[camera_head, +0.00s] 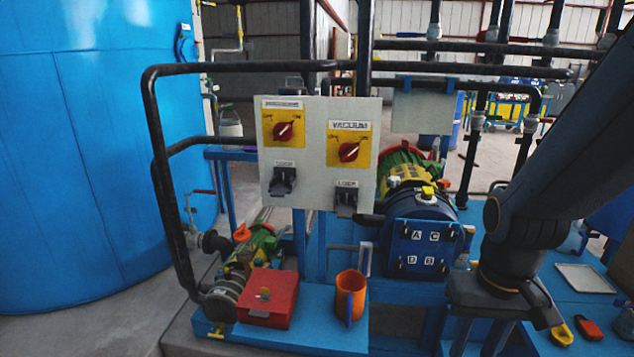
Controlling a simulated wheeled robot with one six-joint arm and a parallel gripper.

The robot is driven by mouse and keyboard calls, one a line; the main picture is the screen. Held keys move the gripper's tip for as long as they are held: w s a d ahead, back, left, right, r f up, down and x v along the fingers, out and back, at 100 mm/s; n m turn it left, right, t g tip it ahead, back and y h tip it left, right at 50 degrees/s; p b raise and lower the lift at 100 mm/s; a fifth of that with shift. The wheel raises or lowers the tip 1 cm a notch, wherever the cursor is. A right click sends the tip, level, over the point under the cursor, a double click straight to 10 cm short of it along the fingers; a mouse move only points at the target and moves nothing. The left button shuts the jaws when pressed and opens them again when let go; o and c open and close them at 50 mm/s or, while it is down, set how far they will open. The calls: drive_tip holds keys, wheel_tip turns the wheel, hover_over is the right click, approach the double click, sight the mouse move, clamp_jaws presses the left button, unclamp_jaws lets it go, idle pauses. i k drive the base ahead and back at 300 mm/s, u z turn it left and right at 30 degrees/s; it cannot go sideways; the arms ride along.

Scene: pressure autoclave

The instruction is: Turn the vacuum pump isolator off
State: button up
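The vacuum pump isolator (348,152) is a red rotary knob on a yellow plate, under a label reading VACUUM. It sits on the right of a pale upright panel (313,215). OFF is marked at the plate's upper left and ON at its upper right. The knob's pale mark appears to point up and right, toward ON. My gripper (503,335) hangs low at the right, well apart from the panel. Its fingers point down and are partly cut off by the bottom edge, so its opening is unclear.
A similar red knob (284,131) is on the panel's left, with a dark lock fitting (284,181) below. A black pipe rail (160,170) frames the panel. A red box (267,298) and orange mug (350,297) stand below. A blue-cased motor (422,244) lies between panel and arm.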

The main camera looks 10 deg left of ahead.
sight(347, 152)
drive_tip(key=k, duration=0.5)
drive_tip(key=u, duration=2.2)
drive_tip(key=i, duration=1.7)
drive_tip(key=z, duration=2.25)
